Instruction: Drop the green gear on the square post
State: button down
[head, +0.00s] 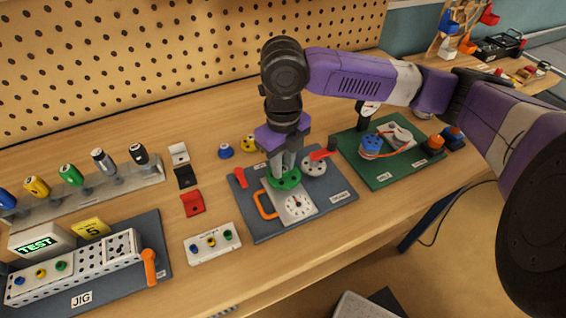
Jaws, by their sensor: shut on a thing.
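My gripper (285,167) points down over the grey mat (262,226) in the middle of the bench. It is shut on the green gear (288,183), which lies roughly flat under the fingertips. The gear is at the back edge of a pale plate with a round dial (297,204). I cannot tell whether the gear touches anything below it. I cannot make out the square post; the gear and fingers may hide it.
A grey round part (314,165) and a red-handled tool (323,154) sit close right of my gripper. A red piece (240,178) and an orange handle (265,204) are to its left. A green mat (375,176) with parts lies right. Bare wood shows at the front.

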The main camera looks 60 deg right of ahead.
jog(key=shift+f+b, duration=0.3)
jog(key=c, duration=1.4)
grip_release()
jog(key=shift+r, duration=0.15)
jog(key=shift+r+p, duration=2.15)
jog(key=shift+r, duration=0.5)
jog(key=o, duration=0.6)
jog(key=shift+c, duration=0.2)
